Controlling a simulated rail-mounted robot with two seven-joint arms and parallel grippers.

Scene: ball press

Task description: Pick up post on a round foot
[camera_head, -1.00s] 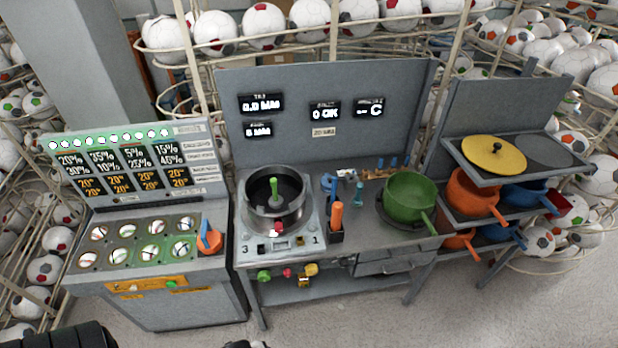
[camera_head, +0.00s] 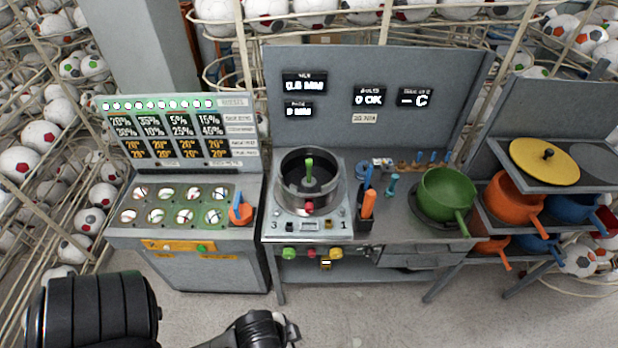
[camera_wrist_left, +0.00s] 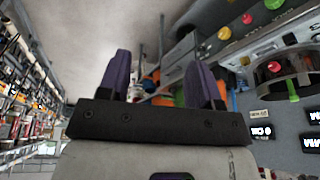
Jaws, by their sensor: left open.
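A small teal post (camera_head: 391,186) stands upright on the bench top, between the tool holder and the green pot in the head view. Its base looks wider and round, but it is small in the picture. My left gripper (camera_wrist_left: 163,75) shows in the left wrist view with its two purple fingers wide apart and nothing between them. It is in the open, away from the bench. In the head view only black parts of my left arm show at the bottom, and the fingers cannot be made out. My right gripper is not in view.
The bench (camera_head: 340,250) holds a press unit (camera_head: 308,225), a black holder with orange and blue handles (camera_head: 368,203), and a green pot (camera_head: 446,192). A control cabinet (camera_head: 205,270) stands left. A rack with a yellow lid (camera_head: 543,165) stands right. The floor in front is clear.

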